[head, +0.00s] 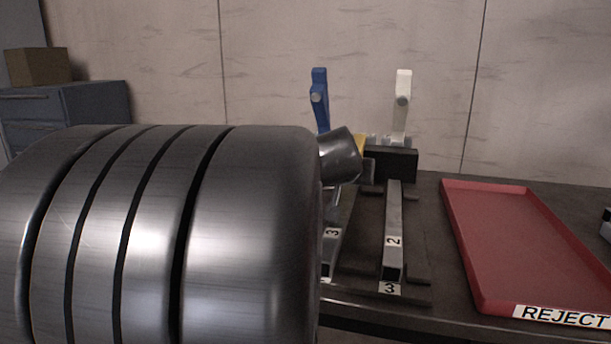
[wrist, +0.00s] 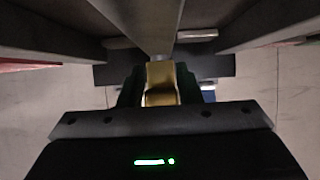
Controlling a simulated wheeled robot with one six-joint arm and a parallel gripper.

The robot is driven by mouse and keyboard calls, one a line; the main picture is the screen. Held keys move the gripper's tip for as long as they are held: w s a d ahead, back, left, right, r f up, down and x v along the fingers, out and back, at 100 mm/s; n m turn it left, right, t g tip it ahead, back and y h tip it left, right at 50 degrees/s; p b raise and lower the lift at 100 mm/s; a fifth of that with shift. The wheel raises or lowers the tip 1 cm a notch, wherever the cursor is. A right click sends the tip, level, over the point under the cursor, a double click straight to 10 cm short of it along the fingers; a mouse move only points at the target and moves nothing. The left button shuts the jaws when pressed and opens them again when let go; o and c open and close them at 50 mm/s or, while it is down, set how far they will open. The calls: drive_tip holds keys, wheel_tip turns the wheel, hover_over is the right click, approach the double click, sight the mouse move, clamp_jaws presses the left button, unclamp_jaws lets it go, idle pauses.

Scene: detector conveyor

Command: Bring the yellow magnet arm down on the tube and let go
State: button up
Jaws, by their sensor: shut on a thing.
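The yellow magnet arm (wrist: 160,78) is between the fingers of my gripper (wrist: 160,90) in the wrist view, and the jaws are shut on it. In the head view only a small yellow piece (head: 361,144) shows beside my wrist, and my gripper is hidden. A grey metal tube (head: 393,225) marked 2 lies lengthwise on the dark fixture. A grey bar (wrist: 140,18) runs up to the yellow arm in the wrist view. I cannot tell whether they touch.
A blue arm (head: 319,100) and a white arm (head: 401,105) stand upright at the back of the fixture. A black block (head: 391,163) sits behind the tube. A red REJECT tray (head: 530,240) lies to the right. My arm blocks the left side.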

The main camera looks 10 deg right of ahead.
idle(0.8)
drive_tip(key=o, duration=0.9)
drive_tip(key=shift+w+d+f, duration=0.1)
drive_tip(key=shift+w, duration=0.05)
